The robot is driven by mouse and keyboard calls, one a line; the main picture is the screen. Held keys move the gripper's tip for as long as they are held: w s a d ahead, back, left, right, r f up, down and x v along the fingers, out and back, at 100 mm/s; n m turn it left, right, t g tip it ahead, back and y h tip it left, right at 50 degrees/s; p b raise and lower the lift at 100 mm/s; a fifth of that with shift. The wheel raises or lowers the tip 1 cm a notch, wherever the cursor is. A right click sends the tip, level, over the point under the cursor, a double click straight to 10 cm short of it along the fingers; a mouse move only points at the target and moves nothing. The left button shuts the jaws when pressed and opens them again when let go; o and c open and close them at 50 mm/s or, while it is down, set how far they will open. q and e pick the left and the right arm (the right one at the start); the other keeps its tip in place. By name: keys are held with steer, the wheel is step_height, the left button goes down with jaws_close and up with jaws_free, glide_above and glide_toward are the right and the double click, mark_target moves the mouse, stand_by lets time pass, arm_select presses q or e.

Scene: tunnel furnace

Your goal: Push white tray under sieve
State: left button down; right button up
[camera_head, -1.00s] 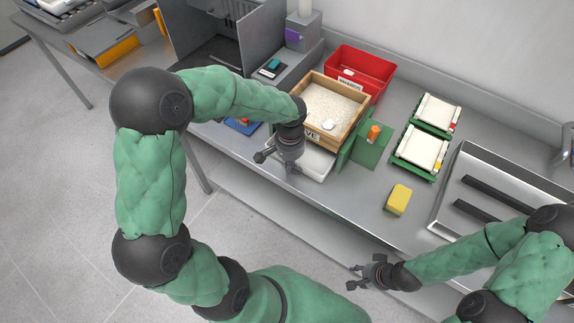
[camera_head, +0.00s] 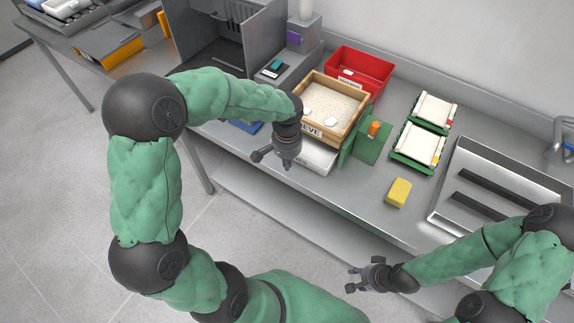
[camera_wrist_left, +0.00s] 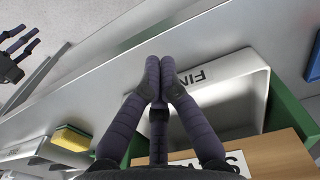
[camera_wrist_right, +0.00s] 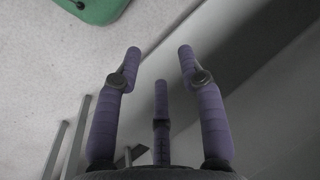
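The wooden sieve (camera_head: 351,131) holds pale granules and a few white lumps. It stands on a green frame (camera_head: 366,146). The white tray (camera_head: 319,157) sits low beneath the sieve's front, with its front part sticking out and the rest hidden under the sieve. In the left wrist view the tray (camera_wrist_left: 254,92) shows a label reading "FIN". My left gripper (camera_head: 275,163) has its fingers together and empty, at the tray's front edge; I cannot tell whether they touch it. My right gripper (camera_head: 364,279) is open and empty, away from the bench front.
A red bin (camera_head: 378,75) stands behind the sieve. A yellow sponge (camera_head: 398,193) lies to the right, and two green-framed white plates (camera_head: 419,146) lie beyond it. A metal basin (camera_head: 452,190) is at the far right. A blue item (camera_head: 246,126) lies left of the sieve.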

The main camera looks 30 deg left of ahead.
arm_select(q)
step_height(320, 180, up, 7)
steer(key=p, duration=0.2)
steer(key=shift+r, duration=0.2)
arm_select(e)
step_height(320, 180, up, 2)
steer(key=shift+w+r, duration=0.1)
arm_select(q)
steer(key=shift+w, duration=0.1)
